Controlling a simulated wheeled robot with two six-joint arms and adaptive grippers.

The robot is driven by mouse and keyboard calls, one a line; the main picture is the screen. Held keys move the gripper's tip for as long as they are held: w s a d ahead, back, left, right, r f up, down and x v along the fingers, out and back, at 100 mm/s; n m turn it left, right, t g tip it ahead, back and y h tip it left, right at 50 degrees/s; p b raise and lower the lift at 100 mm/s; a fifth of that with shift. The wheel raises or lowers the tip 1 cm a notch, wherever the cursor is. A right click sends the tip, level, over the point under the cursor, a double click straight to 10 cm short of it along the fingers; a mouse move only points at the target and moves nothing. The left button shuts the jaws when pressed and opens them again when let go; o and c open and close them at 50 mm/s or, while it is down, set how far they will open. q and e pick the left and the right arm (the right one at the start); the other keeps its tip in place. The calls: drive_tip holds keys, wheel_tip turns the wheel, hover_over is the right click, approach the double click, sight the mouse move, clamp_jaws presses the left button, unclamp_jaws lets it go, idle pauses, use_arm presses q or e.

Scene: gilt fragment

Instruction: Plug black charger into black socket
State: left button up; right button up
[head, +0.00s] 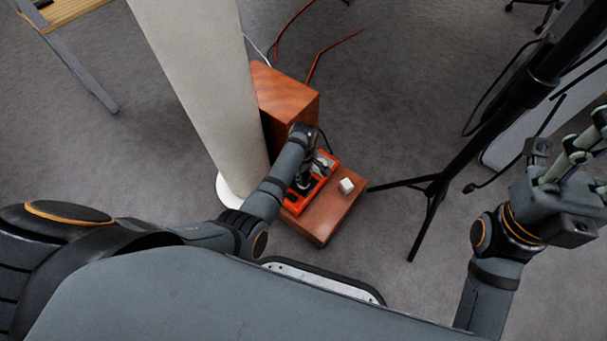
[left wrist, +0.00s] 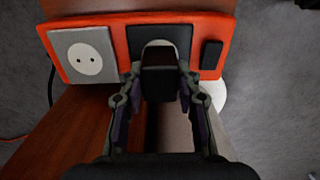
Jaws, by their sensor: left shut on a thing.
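The black charger (left wrist: 160,80) is between the fingers of my left gripper (left wrist: 160,92), which is shut on it. The charger is in front of the black socket (left wrist: 179,38), the middle one on an orange panel (left wrist: 119,30). It covers part of the socket's face, so I cannot tell whether it is apart, touching or inserted. In the head view my left gripper (head: 306,180) is over the orange panel (head: 291,205), and the charger is hard to make out. My right gripper (head: 582,150) is raised at the right edge, its fingertips partly cut off.
A taller wooden box (head: 286,95), a pale column (head: 200,80) and a black tripod stand (head: 437,185) are close by.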

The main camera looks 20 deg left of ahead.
use_arm(q)
drive_tip(key=shift+p, duration=0.35)
drive_tip(key=shift+f+b, duration=0.4)
drive_tip(key=shift+f, duration=0.2)
idle(0.3)
drive_tip(key=o, duration=1.2)
wheel_tip(320, 180, up, 12)
drive_tip(key=shift+r, duration=0.1)
